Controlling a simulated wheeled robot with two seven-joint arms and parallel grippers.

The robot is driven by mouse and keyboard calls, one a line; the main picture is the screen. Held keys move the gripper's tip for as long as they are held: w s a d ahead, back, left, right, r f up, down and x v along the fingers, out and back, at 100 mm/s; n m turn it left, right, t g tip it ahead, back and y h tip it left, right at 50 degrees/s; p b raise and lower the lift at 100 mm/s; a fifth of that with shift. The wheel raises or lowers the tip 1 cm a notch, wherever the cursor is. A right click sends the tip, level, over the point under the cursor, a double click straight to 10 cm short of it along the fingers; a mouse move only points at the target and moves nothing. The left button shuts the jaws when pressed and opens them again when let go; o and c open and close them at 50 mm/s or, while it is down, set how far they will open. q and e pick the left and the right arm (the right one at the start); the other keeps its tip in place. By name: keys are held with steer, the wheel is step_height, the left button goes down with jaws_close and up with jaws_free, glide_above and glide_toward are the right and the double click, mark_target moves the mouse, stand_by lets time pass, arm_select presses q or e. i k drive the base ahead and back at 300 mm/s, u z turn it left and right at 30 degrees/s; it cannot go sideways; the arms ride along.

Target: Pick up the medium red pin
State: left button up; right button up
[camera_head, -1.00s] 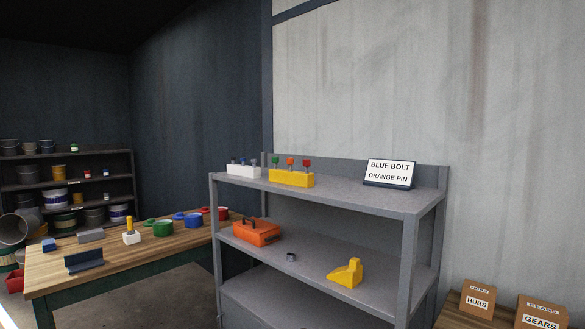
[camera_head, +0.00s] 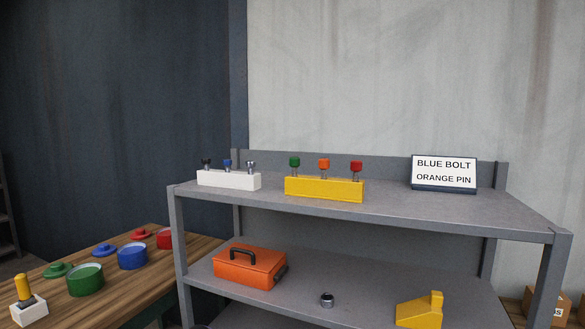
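A pin with a red head (camera_head: 356,166) stands upright at the right end of a yellow block (camera_head: 324,189) on the grey shelf unit's top board. An orange-headed pin (camera_head: 323,164) stands in the block's middle and a green-headed pin (camera_head: 294,162) at its left end. The three heads look alike in size, so I cannot tell which size the red one is. Neither of my grippers is in view.
A white block (camera_head: 229,180) with several bolts stands left of the yellow block. A sign (camera_head: 444,173) reads "BLUE BOLT ORANGE PIN". The top board (camera_head: 390,203) is clear in front. Below are an orange toolbox (camera_head: 249,268) and yellow wedge (camera_head: 420,311). A wooden table (camera_head: 120,293) stands left.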

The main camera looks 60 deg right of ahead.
mark_target(356, 166)
steer(key=i, duration=1.15)
steer(key=z, duration=2.5)
